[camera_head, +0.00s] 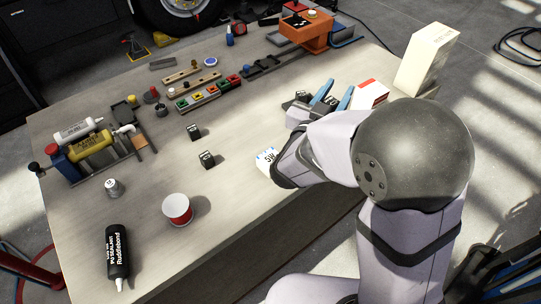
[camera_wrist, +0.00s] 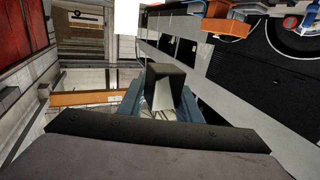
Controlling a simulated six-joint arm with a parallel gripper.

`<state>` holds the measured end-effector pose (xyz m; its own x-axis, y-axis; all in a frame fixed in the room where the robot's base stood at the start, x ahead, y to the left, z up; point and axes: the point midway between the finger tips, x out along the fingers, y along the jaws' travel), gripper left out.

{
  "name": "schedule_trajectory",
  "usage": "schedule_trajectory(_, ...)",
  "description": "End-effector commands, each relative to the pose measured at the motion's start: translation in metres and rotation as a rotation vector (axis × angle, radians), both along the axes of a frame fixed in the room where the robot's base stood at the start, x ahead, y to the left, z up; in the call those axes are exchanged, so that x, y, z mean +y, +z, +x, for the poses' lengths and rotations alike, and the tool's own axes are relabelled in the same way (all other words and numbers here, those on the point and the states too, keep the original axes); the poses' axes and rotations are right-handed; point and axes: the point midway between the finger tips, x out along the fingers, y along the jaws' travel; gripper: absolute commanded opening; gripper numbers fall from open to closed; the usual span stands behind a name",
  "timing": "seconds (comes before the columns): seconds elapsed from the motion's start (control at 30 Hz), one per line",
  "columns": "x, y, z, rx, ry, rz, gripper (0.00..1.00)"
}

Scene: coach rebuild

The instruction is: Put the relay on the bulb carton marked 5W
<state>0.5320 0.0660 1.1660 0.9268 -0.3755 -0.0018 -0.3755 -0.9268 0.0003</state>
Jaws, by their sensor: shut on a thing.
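My gripper (camera_head: 333,96) has blue fingers and is above the right part of the bench. In the wrist view it is shut on a dark block-shaped relay (camera_wrist: 167,78), which stands out between the fingers. In the head view the held relay is mostly hidden by the fingers and my arm. The white bulb carton marked 5W (camera_head: 266,158) stands on the bench, left of and nearer than the fingertips. My arm partly covers its right side. Two other small black relay-like blocks stand on the bench, one farther (camera_head: 194,132) and one nearer (camera_head: 207,159).
A red and white carton (camera_head: 371,95) and a tall cream box (camera_head: 427,58) stand right of my gripper. A row of coloured blocks (camera_head: 209,93) lies farther back. The bench middle is mostly clear.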

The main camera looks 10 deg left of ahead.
Motion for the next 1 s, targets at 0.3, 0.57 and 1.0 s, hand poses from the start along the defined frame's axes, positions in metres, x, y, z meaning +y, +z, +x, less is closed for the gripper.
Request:
schedule_trajectory(0.3, 0.092, -0.029, -0.004, 0.005, 0.44, -0.001, 0.09)
schedule_trajectory(0.57, 0.146, -0.048, -0.021, 0.002, 0.684, 0.001, 0.09)
schedule_trajectory(1.0, 0.164, -0.061, -0.026, 0.0, 0.759, 0.0, 0.09)
